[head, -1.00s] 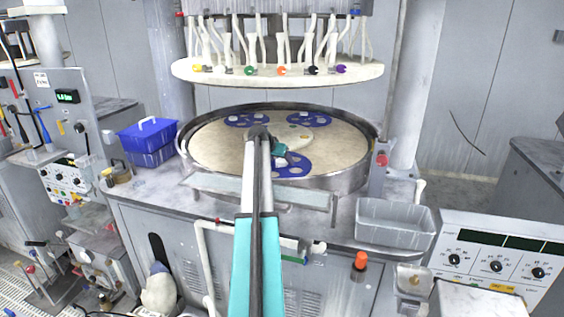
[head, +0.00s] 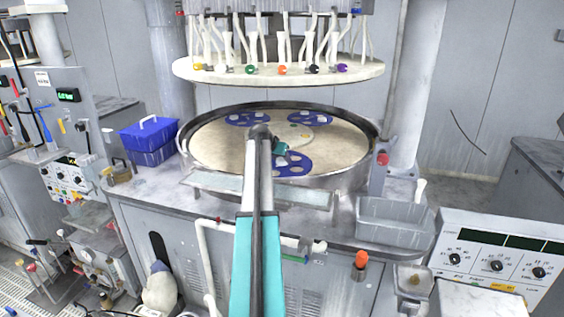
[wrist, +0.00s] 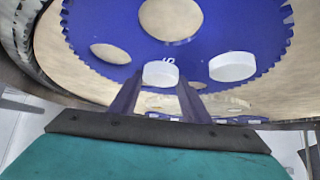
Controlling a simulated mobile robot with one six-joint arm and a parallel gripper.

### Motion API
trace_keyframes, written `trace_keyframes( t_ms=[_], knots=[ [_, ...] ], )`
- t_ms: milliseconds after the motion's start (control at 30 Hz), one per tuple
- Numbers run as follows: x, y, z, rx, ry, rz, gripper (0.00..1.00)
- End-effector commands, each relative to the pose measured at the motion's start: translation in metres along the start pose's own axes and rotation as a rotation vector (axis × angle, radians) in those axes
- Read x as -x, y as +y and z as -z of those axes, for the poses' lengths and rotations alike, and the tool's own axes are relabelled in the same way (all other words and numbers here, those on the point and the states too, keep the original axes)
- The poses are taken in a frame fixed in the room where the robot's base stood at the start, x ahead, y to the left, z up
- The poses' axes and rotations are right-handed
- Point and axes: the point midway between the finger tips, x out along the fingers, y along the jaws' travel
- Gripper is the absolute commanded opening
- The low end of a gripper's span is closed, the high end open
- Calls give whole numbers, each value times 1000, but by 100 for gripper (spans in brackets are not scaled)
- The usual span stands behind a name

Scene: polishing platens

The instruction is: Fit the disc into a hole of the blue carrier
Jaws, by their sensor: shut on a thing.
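The near blue carrier (head: 302,160) lies on the round platen, partly hidden by my arm in the head view. In the wrist view the toothed blue carrier (wrist: 84,22) fills the upper part, with a large middle hole and smaller holes around it. My gripper (wrist: 158,86) is shut on a white disc (wrist: 160,74), which shows between its fingertips over the carrier. I cannot tell whether this disc is above a hole or touching the carrier. A second white disc (wrist: 232,67) sits at the carrier to the right. An empty hole shows to the left.
Two more blue carriers (head: 309,118) lie at the back of the platen (head: 220,150). A raised rim (head: 345,181) surrounds it. A white upper plate (head: 280,73) hangs above. A blue box (head: 150,139) stands left and a grey bin (head: 394,222) right.

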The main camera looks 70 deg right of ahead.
Motion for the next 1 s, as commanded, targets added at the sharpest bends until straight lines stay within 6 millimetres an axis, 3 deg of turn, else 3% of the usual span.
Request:
trace_keyframes(
  t_ms=[367, 1000],
  knots=[
    [10, 0, 11, 0, 3, 1, 18],
    [64, 0, 66, -2, 1, 0, 18]
  ],
)
